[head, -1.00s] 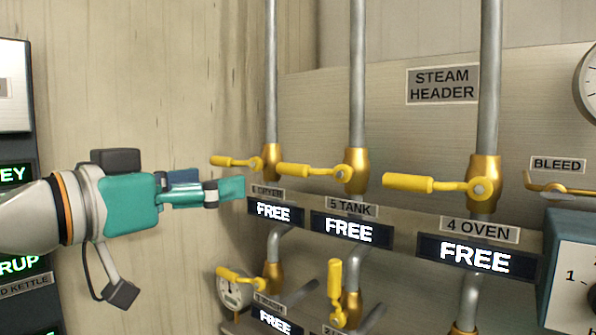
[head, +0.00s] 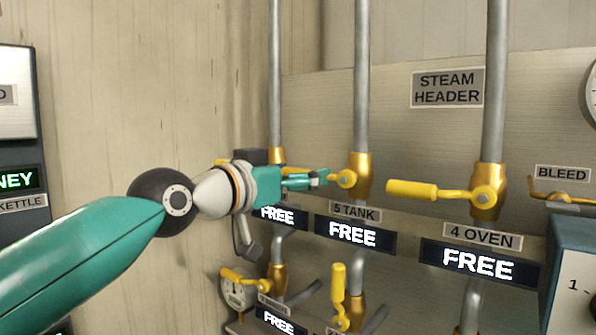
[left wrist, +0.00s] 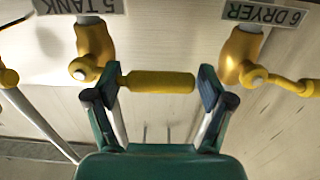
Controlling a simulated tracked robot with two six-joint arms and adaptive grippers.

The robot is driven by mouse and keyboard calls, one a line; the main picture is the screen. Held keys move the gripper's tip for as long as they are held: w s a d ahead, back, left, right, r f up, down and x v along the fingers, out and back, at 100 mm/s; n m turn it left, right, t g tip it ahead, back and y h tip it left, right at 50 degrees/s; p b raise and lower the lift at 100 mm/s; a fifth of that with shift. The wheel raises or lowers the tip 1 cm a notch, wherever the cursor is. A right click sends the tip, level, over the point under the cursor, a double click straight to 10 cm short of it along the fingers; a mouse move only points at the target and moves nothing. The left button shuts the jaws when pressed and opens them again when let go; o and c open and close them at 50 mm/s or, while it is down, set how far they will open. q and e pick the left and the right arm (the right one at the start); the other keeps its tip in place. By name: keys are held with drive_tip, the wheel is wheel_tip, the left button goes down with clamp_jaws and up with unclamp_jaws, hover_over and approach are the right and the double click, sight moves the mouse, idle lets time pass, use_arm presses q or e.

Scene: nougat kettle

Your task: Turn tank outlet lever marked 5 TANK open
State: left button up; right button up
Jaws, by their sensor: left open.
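The 5 TANK lever (head: 347,178) is a yellow handle on a brass valve (head: 360,170), pointing left, above the sign 5 TANK (head: 354,212). My left gripper (head: 308,180) is in front of it and hides most of its handle in the head view. In the left wrist view, where signs are upside down, the yellow handle (left wrist: 160,82) lies lengthwise across the gap between the two fingers of the open left gripper (left wrist: 155,88). One finger is near the pivot, the other near the handle's end. I cannot tell whether they touch. My right gripper is not in view.
The 6 DRYER valve (left wrist: 242,60) with its yellow lever is close to one finger. The 4 OVEN lever (head: 412,190) points left, farther right. Display panels reading FREE (head: 352,234) sit below the valves. Lower levers (head: 338,285) are underneath.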

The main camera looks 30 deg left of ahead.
use_arm(q)
clamp_jaws()
idle(0.5)
